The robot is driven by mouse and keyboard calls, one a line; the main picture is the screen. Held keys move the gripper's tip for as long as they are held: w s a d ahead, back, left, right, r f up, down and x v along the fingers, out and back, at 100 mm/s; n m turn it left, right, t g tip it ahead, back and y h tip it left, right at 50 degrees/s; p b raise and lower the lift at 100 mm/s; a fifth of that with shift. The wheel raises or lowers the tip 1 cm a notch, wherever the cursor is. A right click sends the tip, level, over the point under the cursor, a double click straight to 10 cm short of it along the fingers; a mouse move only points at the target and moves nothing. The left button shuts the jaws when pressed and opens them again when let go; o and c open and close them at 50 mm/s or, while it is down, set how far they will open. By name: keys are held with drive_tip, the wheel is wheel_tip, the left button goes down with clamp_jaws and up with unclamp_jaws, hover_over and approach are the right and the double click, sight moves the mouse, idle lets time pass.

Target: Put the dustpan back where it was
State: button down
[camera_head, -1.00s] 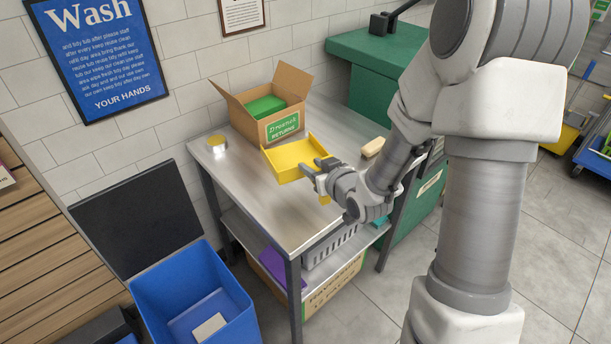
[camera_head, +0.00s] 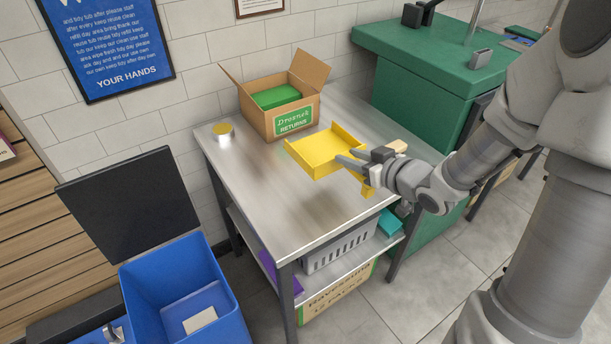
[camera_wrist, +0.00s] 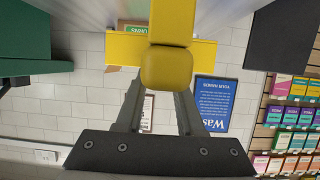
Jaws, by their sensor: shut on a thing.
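The yellow dustpan (camera_head: 322,152) shows in the head view over the steel table, in front of a cardboard box. Its open tray faces up. My gripper (camera_head: 354,170) is at its right side, shut on its handle, part of which shows below the fingers. In the wrist view the dustpan's yellow handle (camera_wrist: 167,68) is between my two grey fingers (camera_wrist: 160,95), and the wider yellow pan is behind it. I cannot tell whether the pan touches the table top.
The steel table (camera_head: 262,195) has free room at its front left. On it stand an open cardboard box (camera_head: 262,122), a small yellow-topped tin (camera_head: 222,131) and a tan item (camera_head: 398,146) behind my gripper. A blue lidded bin (camera_head: 175,275) and a green cabinet (camera_head: 425,100) flank it.

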sight(313, 164)
drive_tip(key=w+a+f+b, duration=0.1)
drive_tip(key=w+a+f, duration=0.1)
drive_tip(key=a, duration=0.1)
drive_tip(key=w+a+f+b, duration=0.1)
drive_tip(key=w+a+f, duration=0.1)
drive_tip(key=a, duration=0.1)
drive_tip(key=w+a+f+b, duration=0.1)
drive_tip(key=w+a+f, duration=0.1)
drive_tip(key=a+f, duration=0.1)
drive_tip(key=shift+w+a+f, duration=0.1)
drive_tip(key=shift+w+a, duration=0.15)
drive_tip(key=shift+a, duration=0.1)
drive_tip(key=shift+f+b, duration=0.6)
drive_tip(key=shift+f, duration=1.25)
drive_tip(key=shift+f, duration=0.25)
drive_tip(key=c, duration=0.5)
unclamp_jaws()
